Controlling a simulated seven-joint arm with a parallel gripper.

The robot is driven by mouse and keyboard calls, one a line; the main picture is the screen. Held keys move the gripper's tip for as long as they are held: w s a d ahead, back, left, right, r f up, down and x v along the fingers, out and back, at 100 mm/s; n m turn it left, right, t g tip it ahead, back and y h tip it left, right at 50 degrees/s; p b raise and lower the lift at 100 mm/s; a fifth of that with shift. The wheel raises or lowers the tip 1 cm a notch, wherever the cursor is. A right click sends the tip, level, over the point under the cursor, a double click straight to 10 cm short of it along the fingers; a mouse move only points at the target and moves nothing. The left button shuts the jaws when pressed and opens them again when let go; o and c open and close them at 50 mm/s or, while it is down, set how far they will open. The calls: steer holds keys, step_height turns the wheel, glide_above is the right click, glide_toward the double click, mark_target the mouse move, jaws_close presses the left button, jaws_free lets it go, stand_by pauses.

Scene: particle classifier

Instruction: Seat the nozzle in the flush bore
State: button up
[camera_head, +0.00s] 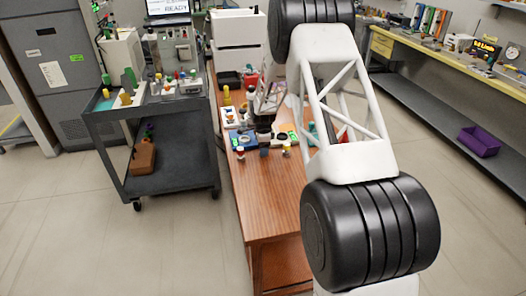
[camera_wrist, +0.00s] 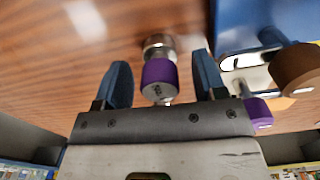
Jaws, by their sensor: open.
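In the wrist view my gripper (camera_wrist: 160,66) is open, its two dark blue fingers on either side of a small metal piece with a purple band (camera_wrist: 160,72). This piece stands between the fingers with visible gaps and may be the nozzle; I cannot tell for sure. Its lower end is close to the gripper's palm in the picture. A blue block (camera_wrist: 236,22) with a pale slotted plate (camera_wrist: 246,62) lies to the right. I cannot pick out the flush bore. In the head view my arm hides much of the work area, and the fingers cannot be made out.
A brown-capped piece (camera_wrist: 297,68) and another purple-capped piece (camera_wrist: 258,110) are close to the right finger. The wooden table (camera_head: 268,195) is bare at its front and crowded further back. A dark cart (camera_head: 160,125) stands left; a long bench (camera_head: 440,65) runs along the right.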

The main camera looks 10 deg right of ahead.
steer(key=c, duration=1)
steer(key=shift+c, duration=0.2)
steer(key=shift+r, duration=0.1)
steer(key=shift+r, duration=1.45)
steer(key=shift+s+r, duration=0.2)
steer(key=shift+r, duration=0.05)
steer(key=s, duration=0.5)
steer(key=s+r, duration=0.1)
steer(key=s, duration=0.4)
steer(key=s+a, duration=0.1)
steer(key=s, duration=0.4)
steer(key=shift+s+r, duration=0.2)
steer(key=shift+s, duration=0.05)
